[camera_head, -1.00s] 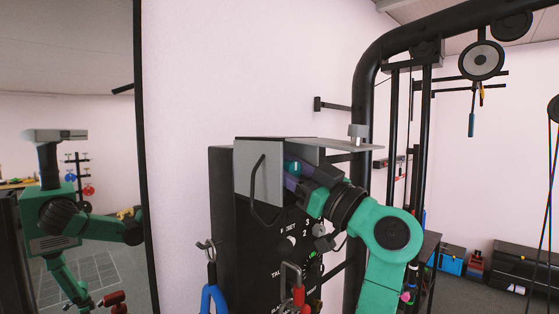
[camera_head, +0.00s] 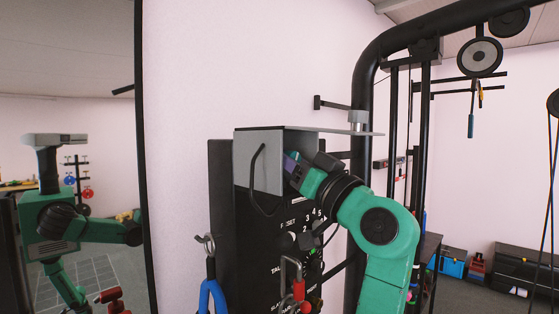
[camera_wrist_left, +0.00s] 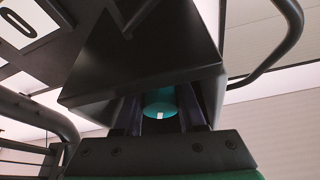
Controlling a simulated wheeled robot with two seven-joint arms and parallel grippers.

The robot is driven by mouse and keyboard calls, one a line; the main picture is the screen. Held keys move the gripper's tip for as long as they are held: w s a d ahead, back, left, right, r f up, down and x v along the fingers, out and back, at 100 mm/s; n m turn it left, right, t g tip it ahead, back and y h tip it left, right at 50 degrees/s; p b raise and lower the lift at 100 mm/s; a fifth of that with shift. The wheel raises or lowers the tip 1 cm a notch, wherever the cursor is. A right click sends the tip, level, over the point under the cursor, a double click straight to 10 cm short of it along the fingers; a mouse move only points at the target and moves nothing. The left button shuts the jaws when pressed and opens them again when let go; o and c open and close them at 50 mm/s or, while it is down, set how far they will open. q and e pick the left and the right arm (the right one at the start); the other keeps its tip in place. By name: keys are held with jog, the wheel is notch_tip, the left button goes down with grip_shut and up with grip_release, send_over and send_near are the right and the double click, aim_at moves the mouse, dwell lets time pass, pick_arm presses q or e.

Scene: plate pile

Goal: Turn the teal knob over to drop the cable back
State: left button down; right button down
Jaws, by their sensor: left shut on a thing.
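The teal knob (camera_wrist_left: 160,102) shows in the left wrist view as a round teal end with a small white mark, under a grey metal hood (camera_wrist_left: 145,50). My left gripper (camera_wrist_left: 161,118) has its two dark fingers on either side of the knob and is shut on it. In the head view my left gripper (camera_head: 293,165) reaches under the hood (camera_head: 257,160), which juts from the top of a black panel box (camera_head: 222,220). I cannot make out the task's cable. My right gripper is out of view.
A thick black tube frame (camera_head: 363,95) rises behind. A mirror (camera_head: 80,200) stands at left.

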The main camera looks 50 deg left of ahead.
pick_arm(q)
jog(key=shift+w+m+t+h, duration=0.1)
jog(key=shift+m+t+h, duration=0.2)
jog(key=shift+m+t, duration=1)
jog(key=shift+m+g, duration=0.4)
jog(key=shift+m, duration=0.2)
jog(key=c, duration=0.8)
grip_release()
jog(key=shift+o, duration=0.2)
jog(key=shift+d, duration=0.1)
